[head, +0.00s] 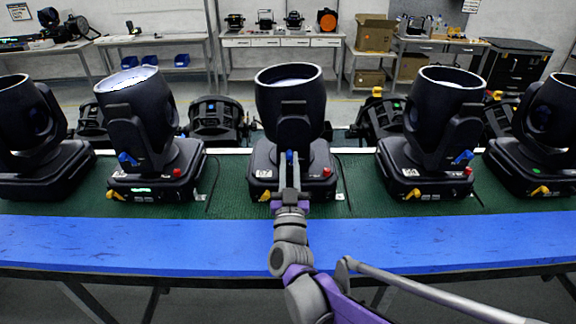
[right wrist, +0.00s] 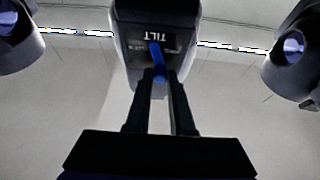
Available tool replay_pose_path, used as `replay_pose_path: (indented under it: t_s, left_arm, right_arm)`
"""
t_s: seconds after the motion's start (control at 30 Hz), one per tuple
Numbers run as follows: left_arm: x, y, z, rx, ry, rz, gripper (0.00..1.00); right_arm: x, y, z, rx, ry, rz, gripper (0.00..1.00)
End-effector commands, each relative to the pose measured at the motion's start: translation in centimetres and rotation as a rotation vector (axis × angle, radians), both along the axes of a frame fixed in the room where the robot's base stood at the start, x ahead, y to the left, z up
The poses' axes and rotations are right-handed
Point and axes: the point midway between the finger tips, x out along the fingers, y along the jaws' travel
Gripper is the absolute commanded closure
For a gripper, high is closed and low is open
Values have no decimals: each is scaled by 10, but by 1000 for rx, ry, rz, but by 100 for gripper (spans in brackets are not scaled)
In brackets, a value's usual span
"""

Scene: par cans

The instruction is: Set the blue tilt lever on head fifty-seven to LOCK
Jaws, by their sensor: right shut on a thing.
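The middle moving head (head: 290,105) stands upright on the green mat, its black barrel pointing up. Its blue tilt lever (head: 289,156) sits low on the yoke and is mostly hidden by my gripper; I cannot read the head's number. In the right wrist view the blue lever (right wrist: 158,62) lies under a TILT label, which appears upside down. My right gripper (head: 289,172) is shut on the lever, with its two dark fingers (right wrist: 159,82) around the lever's end. The lever leans slightly in that view; the LOCK marking is too small to read. My left gripper is out of view.
Similar heads stand on both sides, one with a blue lever (head: 127,159) at left and one with a blue lever (head: 462,157) at right. Yellow and red parts show on the bases. A blue strip (head: 150,243) runs along the front edge.

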Motion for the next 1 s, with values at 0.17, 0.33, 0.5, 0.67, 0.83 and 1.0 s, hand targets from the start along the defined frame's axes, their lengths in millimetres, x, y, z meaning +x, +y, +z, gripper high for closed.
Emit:
replay_pose_path:
  t_s: [0.17, 0.33, 0.5, 0.67, 0.83, 1.0]
  left_arm:
    - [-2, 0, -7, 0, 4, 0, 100]
    - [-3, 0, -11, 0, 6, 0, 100]
    - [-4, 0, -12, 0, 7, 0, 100]
    - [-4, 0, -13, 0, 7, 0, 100]
    - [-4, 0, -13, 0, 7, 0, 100]
    - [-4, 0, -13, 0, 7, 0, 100]
  right_arm:
    - [0, -3, 0, 163, 0, 1, 100]
    - [0, -7, 1, 324, -2, 1, 100]
    - [0, -11, 2, 482, -4, 1, 100]
    - [0, -14, 1, 612, -5, 0, 100]
    - [0, -17, 1, 724, -5, 1, 100]
    - [0, -19, 0, 800, -7, -1, 100]
